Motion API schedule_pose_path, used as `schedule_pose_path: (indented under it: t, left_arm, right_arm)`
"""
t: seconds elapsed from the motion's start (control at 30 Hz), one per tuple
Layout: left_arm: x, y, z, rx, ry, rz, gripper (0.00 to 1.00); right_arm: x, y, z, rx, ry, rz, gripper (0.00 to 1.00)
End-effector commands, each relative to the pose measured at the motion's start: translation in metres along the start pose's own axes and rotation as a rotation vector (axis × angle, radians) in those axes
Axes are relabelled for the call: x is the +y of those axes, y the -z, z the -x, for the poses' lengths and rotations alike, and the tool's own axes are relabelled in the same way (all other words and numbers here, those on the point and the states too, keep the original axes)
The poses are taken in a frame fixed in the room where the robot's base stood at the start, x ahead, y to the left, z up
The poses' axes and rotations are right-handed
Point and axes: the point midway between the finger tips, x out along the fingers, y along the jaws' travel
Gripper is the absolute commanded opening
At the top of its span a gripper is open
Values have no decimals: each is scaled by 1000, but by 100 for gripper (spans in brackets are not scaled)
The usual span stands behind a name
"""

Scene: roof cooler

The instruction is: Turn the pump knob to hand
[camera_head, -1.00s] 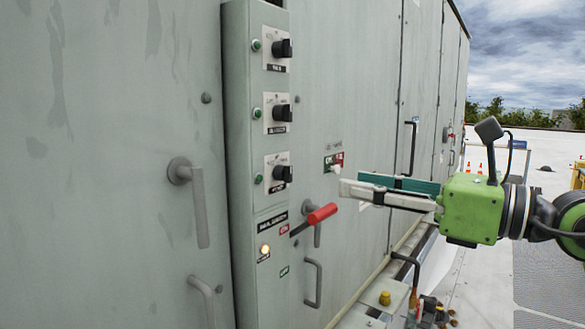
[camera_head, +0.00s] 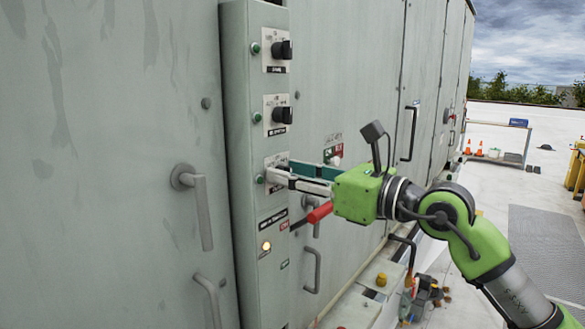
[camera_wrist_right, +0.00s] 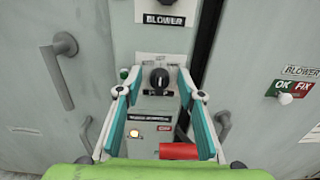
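A grey-green control column (camera_head: 243,130) carries three black rotary knobs in a vertical row. The top knob (camera_head: 284,49) and middle knob (camera_head: 283,115) are clear in the head view; my right gripper covers the lowest one there. In the right wrist view the lowest knob (camera_wrist_right: 159,78) shows on its white plate, its pointer roughly upright. Its own label is not legible; the plate above reads BLOWER. My right gripper (camera_wrist_right: 160,92) is open, with one finger on each side of this knob, and shows at the column in the head view (camera_head: 279,173). Contact cannot be told. My left gripper is out of view.
A red-handled lever (camera_head: 319,212) sticks out just below my right gripper. A lit amber lamp (camera_head: 266,246) is under the knobs. Grey door handles (camera_head: 198,205) stand to the left. An OK/FIX sign with a white knob (camera_wrist_right: 286,98) is to the right.

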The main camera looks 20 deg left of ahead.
Motion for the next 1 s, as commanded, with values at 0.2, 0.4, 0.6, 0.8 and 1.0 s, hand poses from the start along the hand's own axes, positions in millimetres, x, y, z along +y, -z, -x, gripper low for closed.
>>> schedule_pose_path:
  t: [0.2, 0.4, 0.6, 0.8, 1.0]
  left_arm:
    - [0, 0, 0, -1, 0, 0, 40]
    - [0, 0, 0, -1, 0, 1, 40]
    - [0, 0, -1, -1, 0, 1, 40]
    - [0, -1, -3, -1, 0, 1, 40]
    - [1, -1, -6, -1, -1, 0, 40]
  right_arm:
    - [0, 0, 0, 0, 0, 0, 33]
    - [0, 0, 0, 0, 0, 0, 0]
    - [0, 0, 0, 0, 0, -9, 0]
    - [0, 1, 0, -1, 0, -72, 0]
    - [-1, 1, 0, 0, 0, -206, 0]
